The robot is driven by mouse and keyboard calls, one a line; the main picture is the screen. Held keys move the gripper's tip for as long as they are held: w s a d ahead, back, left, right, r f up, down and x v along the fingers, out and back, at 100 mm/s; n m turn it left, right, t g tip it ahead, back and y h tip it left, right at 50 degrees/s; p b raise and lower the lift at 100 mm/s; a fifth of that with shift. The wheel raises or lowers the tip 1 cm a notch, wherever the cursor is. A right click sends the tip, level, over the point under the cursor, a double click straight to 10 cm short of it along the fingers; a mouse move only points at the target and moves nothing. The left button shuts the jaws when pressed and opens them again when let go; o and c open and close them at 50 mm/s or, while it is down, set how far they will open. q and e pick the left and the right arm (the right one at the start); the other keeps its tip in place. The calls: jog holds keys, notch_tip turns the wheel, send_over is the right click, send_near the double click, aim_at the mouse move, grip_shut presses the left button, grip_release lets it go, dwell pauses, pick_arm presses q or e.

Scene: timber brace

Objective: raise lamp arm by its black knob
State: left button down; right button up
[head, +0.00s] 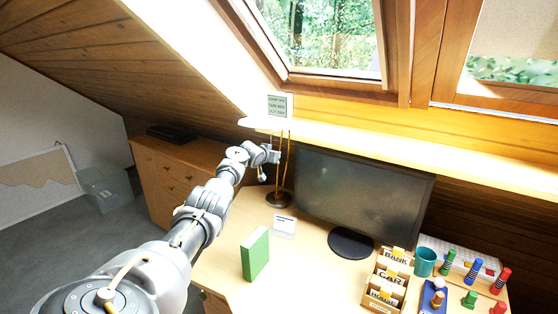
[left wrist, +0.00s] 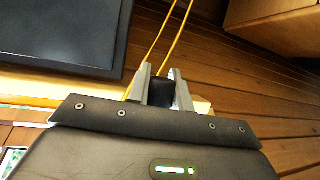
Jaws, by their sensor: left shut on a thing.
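The lamp stands at the back left of the desk, with a round dark base (head: 279,199) and thin brass rods (head: 286,165) rising from it. My left gripper (head: 274,156) reaches the rods from the left, well above the base. In the left wrist view my left gripper (left wrist: 160,84) is shut on the black knob (left wrist: 160,94), which sits between its two fingers. Two thin yellow rods (left wrist: 169,40) run away from the knob there. In the head view the knob is hidden or too small to tell. My right gripper is not in view.
A dark monitor (head: 362,193) stands just right of the lamp. A small white card (head: 284,225) and a green book (head: 255,254) stand in front. A shelf (head: 380,149) with a sign (head: 279,105) runs above. Card boxes (head: 386,282) and a teal mug (head: 425,262) stand at right.

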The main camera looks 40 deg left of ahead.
pick_arm(q)
jog(key=shift+a+r, duration=0.3)
jog(key=shift+r, duration=0.3)
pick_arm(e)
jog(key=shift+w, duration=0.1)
pick_arm(q)
jog(key=c, duration=1.7)
grip_release()
jog(key=o, duration=0.4)
jog(key=shift+w+f, duration=0.2)
jog(key=shift+f, duration=0.05)
jog(key=shift+o, duration=0.2)
jog(key=shift+f, duration=0.15)
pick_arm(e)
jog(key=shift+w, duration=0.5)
pick_arm(q)
jog(key=shift+s+d, duration=0.1)
jog(key=shift+v, duration=0.75)
jog(key=b+v, duration=0.1)
jog(key=v, duration=0.8)
jog(key=shift+b, duration=0.35)
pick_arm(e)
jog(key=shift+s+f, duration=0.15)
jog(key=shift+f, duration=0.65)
